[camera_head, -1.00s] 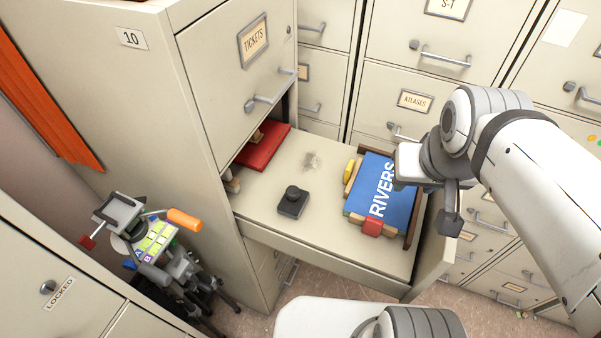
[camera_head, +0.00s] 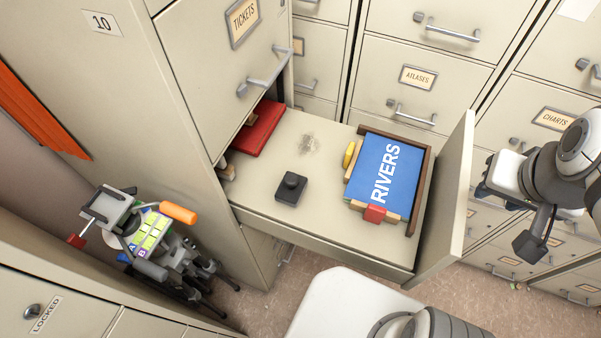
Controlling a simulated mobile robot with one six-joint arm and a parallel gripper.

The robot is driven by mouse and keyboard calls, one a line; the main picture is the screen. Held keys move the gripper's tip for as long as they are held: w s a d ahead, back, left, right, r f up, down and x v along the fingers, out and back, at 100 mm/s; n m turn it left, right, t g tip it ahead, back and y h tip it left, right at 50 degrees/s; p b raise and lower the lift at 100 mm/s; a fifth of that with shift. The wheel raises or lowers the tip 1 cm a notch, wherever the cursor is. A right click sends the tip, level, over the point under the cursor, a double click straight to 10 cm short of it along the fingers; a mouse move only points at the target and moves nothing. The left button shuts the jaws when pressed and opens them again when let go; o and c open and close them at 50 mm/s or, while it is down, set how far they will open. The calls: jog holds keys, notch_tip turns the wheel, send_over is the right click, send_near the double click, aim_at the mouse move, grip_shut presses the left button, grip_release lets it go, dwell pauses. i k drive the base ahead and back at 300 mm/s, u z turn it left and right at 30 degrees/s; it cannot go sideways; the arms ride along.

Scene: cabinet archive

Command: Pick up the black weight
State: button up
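The black weight (camera_head: 291,188) is a small dark block with a round knob on top. It stands upright on the bare floor of the open drawer (camera_head: 325,225), left of the blue RIVERS book. My gripper (camera_head: 520,215) is at the right of the view, outside the drawer and beyond its raised front panel. It is well apart from the weight. Its fingers are seen from the side, and the gap between them is not clear.
The blue RIVERS book (camera_head: 388,172) lies among wooden blocks in the drawer's right part. A red box (camera_head: 258,128) is at the back left. The drawer front (camera_head: 446,205) stands at the right. A tripod device (camera_head: 145,235) with an orange handle is at the lower left.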

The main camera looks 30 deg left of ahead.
aim_at(290, 190)
jog(key=z, duration=0.1)
jog(key=k, duration=1.25)
jog(key=u, duration=0.35)
jog(key=i, duration=1.05)
jog(key=u, duration=0.05)
